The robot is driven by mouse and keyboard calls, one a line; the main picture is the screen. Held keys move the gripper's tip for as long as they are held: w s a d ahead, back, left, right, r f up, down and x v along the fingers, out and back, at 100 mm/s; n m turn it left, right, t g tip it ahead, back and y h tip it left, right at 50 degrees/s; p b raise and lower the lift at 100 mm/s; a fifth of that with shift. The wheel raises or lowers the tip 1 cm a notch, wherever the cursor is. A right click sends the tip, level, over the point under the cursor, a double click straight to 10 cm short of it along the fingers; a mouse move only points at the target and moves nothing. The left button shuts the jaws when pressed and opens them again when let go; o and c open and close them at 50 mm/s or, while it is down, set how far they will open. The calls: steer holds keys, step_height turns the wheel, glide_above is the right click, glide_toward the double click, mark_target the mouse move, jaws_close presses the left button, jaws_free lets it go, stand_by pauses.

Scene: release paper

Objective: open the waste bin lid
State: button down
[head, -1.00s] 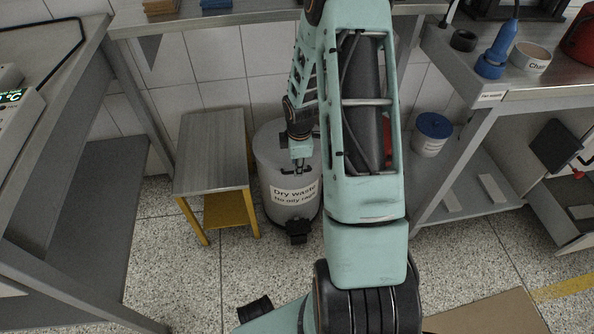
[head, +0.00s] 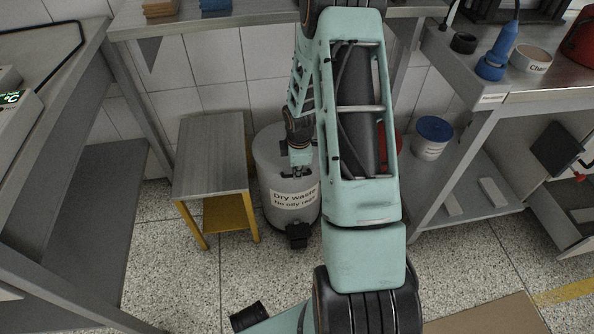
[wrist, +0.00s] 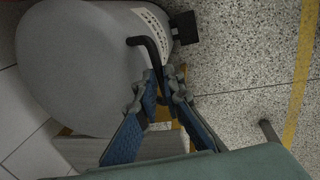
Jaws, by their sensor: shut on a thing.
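My gripper (head: 297,174) is at the front edge of the lid. In the wrist view my gripper (wrist: 162,88) is shut on the lower end of the handle. The arm hides the bin's right side in the head view.
A small stool (head: 212,155) with yellow legs stands close to the left of the bin. Speckled floor is free in front.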

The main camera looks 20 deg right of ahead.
steer(key=shift+w+r+p, duration=0.1)
steer(key=shift+r+p, duration=0.3)
steer(key=shift+r, duration=0.2)
steer(key=w+d+r+p, duration=0.1)
steer(key=w+r+p, duration=0.5)
steer(key=r+p, duration=0.3)
step_height(320, 180, up, 4)
steer(key=shift+w+d+f, duration=0.1)
steer(key=shift+w+d, duration=0.05)
steer(key=shift+d, duration=0.2)
steer(key=c, duration=2.6)
jaws_free()
steer(key=shift+w+f, duration=0.1)
steer(key=shift+f, duration=0.2)
steer(key=o, duration=0.6)
steer(key=shift+s, duration=0.2)
steer(key=shift+c, duration=0.2)
step_height(320, 180, up, 12)
steer(key=s, duration=0.2)
steer(key=shift+a+f, duration=0.15)
steer(key=shift+a, duration=0.15)
steer(key=shift+s, duration=0.1)
